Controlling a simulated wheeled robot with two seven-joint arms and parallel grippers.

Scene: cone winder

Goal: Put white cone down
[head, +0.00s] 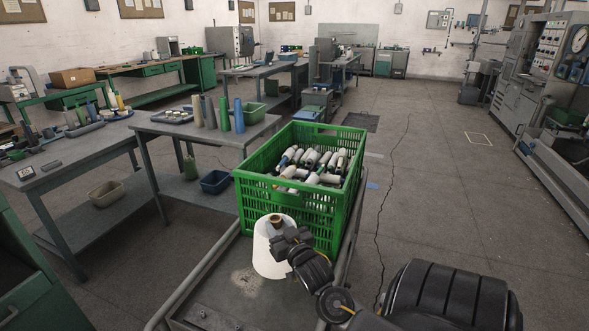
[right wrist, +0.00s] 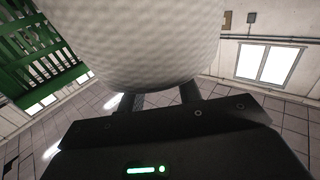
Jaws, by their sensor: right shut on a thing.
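The white cone (head: 270,250) is upright over the bare metal top of a cart (head: 233,290), in front of the green crate. My right gripper (head: 279,232) is at the cone's upper right side, shut on it. In the right wrist view the cone's white textured side (right wrist: 140,40) fills the upper middle, between the dark fingers (right wrist: 160,98). I cannot tell whether the cone's base touches the cart top. My left gripper is not in view.
A green crate (head: 290,215) full of small bobbins stands on the cart right behind the cone. A grey table (head: 165,128) with cones and tubes stands at left. Open floor lies to the right.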

